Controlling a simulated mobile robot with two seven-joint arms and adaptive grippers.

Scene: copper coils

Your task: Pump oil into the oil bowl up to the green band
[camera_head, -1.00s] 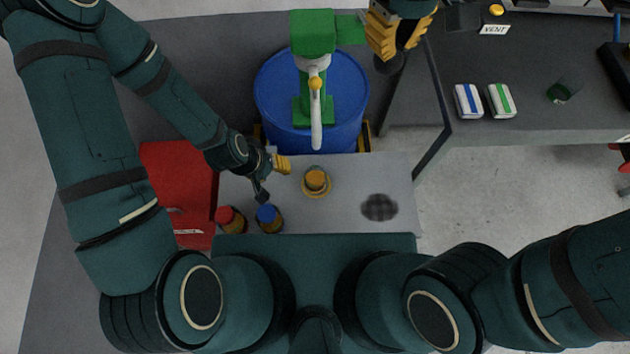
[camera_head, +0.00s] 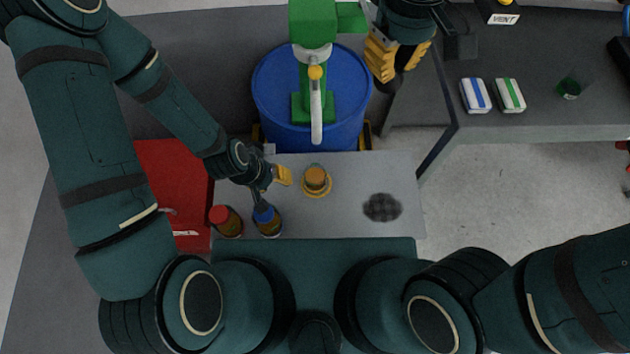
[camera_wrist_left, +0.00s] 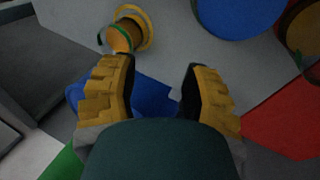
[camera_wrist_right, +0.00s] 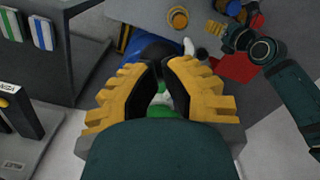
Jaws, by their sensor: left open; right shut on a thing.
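The oil bowl (camera_head: 316,180), amber with a yellow rim, stands on the grey table below the pump spout. It also shows in the left wrist view (camera_wrist_left: 127,30) with a green band; I cannot tell the oil level against it. The green pump (camera_head: 313,28) sits on a blue drum (camera_head: 268,95), its pale spout pointing toward the bowl. My right gripper (camera_head: 397,75) is shut beside the pump, on what appears to be its lever (camera_head: 370,12); the fingers mostly hide the grip. My left gripper (camera_head: 272,187) is open, left of the bowl, near the blue-capped bottle.
A blue-capped bottle (camera_head: 266,221) and a red-capped bottle (camera_head: 226,221) stand at the table's front left. A red box (camera_head: 175,185) is further left. A dark mesh disc (camera_head: 382,207) lies on the right. A side bench (camera_head: 520,120) holds two striped packs (camera_head: 475,95).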

